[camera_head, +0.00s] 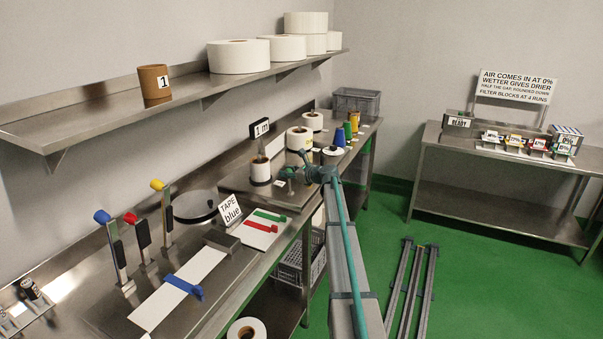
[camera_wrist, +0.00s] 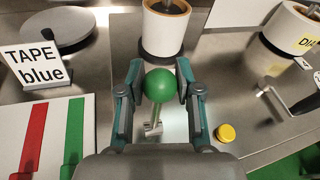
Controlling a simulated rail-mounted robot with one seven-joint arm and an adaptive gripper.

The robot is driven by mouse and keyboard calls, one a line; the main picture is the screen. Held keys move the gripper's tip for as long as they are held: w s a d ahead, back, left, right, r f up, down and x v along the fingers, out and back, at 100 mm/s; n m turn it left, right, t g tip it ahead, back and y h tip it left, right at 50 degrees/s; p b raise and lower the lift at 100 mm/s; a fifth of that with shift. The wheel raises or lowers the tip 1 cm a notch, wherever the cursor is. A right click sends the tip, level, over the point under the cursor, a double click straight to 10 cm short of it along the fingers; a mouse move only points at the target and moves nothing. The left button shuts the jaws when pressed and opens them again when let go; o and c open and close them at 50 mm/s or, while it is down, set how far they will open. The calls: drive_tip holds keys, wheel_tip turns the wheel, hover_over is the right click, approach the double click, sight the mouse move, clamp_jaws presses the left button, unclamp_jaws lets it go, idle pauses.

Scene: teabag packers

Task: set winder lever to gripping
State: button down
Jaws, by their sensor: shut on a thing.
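The winder lever has a round green knob (camera_wrist: 160,85) on a short metal shaft (camera_wrist: 154,122), seen in the wrist view. My gripper (camera_wrist: 159,72) is shut on this knob, one finger on each side. The shaft runs down from the knob toward the steel plate. Just beyond the knob stands a white roll with a brown core (camera_wrist: 165,28) on a dark round base. In the head view my gripper (camera_head: 304,171) is at the bench beside the roll (camera_head: 261,170); the knob is small and partly hidden there.
A crank with a black handle (camera_wrist: 303,104) and a yellow knob (camera_wrist: 226,133) are to the right of my gripper. A "TAPE blue" sign (camera_wrist: 37,65) stands left. Three levers with blue, red and yellow knobs (camera_head: 157,184) stand further along the bench.

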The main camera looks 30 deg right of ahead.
drive_tip(key=shift+w+a+f+b, duration=0.3)
drive_tip(key=shift+w+a, duration=0.35)
drive_tip(key=shift+w, duration=0.15)
drive_tip(key=shift+w+a+f+b, duration=0.15)
drive_tip(key=shift+w+a+f, duration=0.1)
drive_tip(key=shift+w+a, duration=0.45)
drive_tip(key=shift+f, duration=0.1)
drive_tip(key=c, duration=0.8)
unclamp_jaws()
drive_tip(key=shift+w, duration=0.15)
drive_tip(key=shift+d, duration=0.1)
drive_tip(key=v, duration=1.2)
